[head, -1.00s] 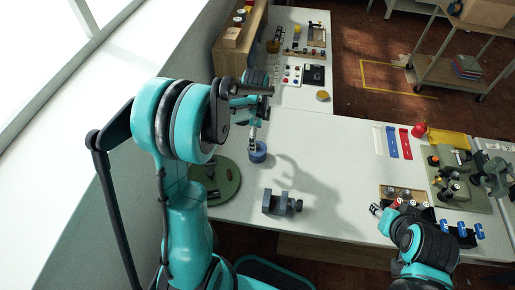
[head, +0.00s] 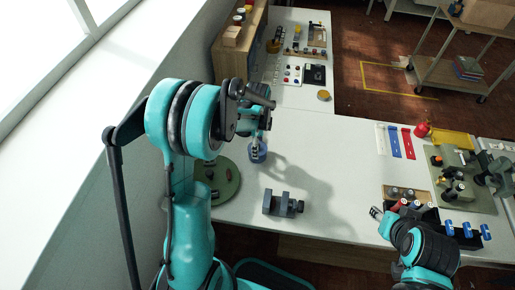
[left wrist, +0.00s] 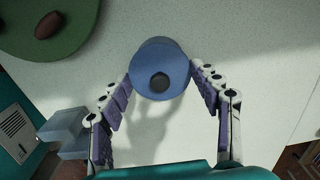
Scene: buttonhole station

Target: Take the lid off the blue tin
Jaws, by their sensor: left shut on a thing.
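The blue tin (head: 258,157) stands upright on the white table, right of the green round plate, partly hidden by my left gripper (head: 256,146). In the left wrist view its round blue lid (left wrist: 158,55) with a dark knob (left wrist: 159,81) lies between the two fingertips of my left gripper (left wrist: 160,78). The fingers touch its sides from left and right and are shut on it. I cannot make out a gap between lid and tin. My right gripper (head: 378,212) is at the front right of the table, small in view; its opening cannot be made out.
A green round plate (head: 228,180) with small brown items lies just left of the tin. A dark grey clamp block (head: 283,204) stands in front of it. Blue and red strips (head: 400,142) and a green fixture (head: 465,185) are at the right. The middle of the table is clear.

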